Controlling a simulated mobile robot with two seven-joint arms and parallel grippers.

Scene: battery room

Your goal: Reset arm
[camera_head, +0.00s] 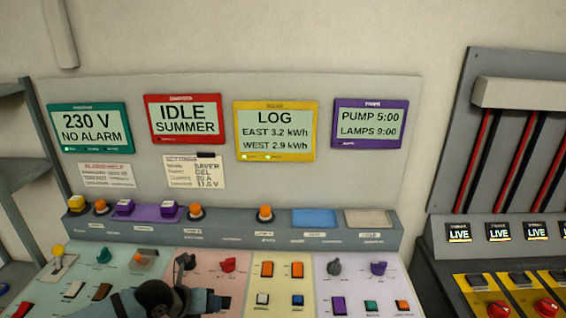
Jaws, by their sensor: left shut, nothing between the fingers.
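My left gripper (184,264) is at the bottom of the head view, over the lower part of the sloped control panel (120,285). The gripper covers part of the panel between the green and pink zones. I cannot tell whether the fingertips touch the panel. My right gripper is out of view.
Behind the panel stand screens reading 230 V (90,129), IDLE SUMMER (184,119), LOG (275,131) and PUMP (370,123). A lever (59,257) rises at left. Shelving (25,165) is far left; a dark console (500,245) with red cables is right.

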